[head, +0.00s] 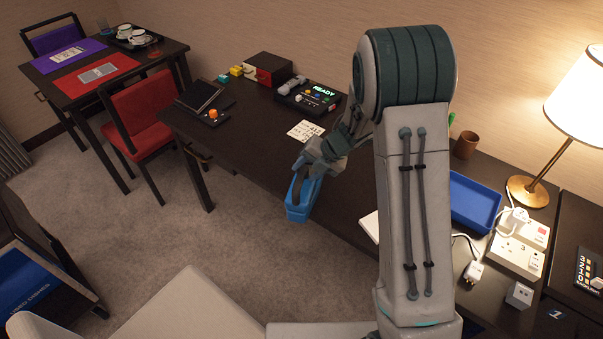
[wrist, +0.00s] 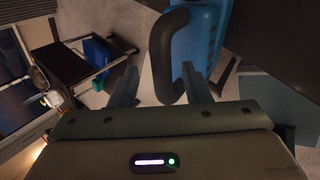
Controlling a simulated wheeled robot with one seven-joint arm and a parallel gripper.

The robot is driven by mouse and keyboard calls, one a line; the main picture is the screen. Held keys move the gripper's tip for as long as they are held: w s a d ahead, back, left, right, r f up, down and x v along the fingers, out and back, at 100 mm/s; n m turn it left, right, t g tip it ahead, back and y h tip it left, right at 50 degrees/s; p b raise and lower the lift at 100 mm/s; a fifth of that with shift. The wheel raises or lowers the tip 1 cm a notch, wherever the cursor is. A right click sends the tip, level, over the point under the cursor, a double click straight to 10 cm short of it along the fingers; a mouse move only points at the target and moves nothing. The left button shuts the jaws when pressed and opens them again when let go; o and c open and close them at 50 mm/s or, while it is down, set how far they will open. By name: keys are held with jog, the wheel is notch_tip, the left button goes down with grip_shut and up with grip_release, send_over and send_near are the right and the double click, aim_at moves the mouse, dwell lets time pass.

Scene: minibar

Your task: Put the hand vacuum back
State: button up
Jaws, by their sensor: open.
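The hand vacuum (head: 299,206) is blue with a dark handle and shows at the front edge of the long dark desk, below my gripper (head: 322,158). In the wrist view the blue body of the vacuum (wrist: 203,38) is at the top, and its black looped handle (wrist: 162,55) reaches between my fingers. My gripper (wrist: 160,82) is open, with one finger on each side of the handle and a gap on the left. I cannot tell what supports the vacuum; its lower end is partly unclear.
The dark desk (head: 262,130) holds a console reading READY (head: 310,97), a white card (head: 305,131), a blue tray (head: 473,203), a brown cup (head: 466,145), a lamp (head: 582,100) and white power sockets (head: 518,258). A red chair (head: 145,118) stands left. Carpet is open in front.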

jog(key=w+d+r+m+t, duration=0.1)
jog(key=d+r+m+t, duration=0.15)
jog(key=r, duration=0.45)
jog(key=w+d+r+m+t, duration=0.2)
jog(key=d+r, duration=0.2)
jog(key=r, duration=0.3)
jog(key=s+d+r+m+t+h, duration=0.5)
jog(key=d+r+m+h, duration=0.4)
jog(key=m, duration=0.6)
jog(key=s+a+f+m+g+y, duration=0.1)
jog(key=s+m+g, duration=0.3)
jog(key=s, duration=0.8)
jog(key=s+a+f+m+g+y, duration=0.1)
jog(key=s+m+g, duration=0.3)
jog(key=s+m, duration=0.5)
jog(key=s+f, duration=0.1)
jog(key=s, duration=0.3)
jog(key=shift+a+f, duration=0.3)
jog(key=shift+f, duration=0.05)
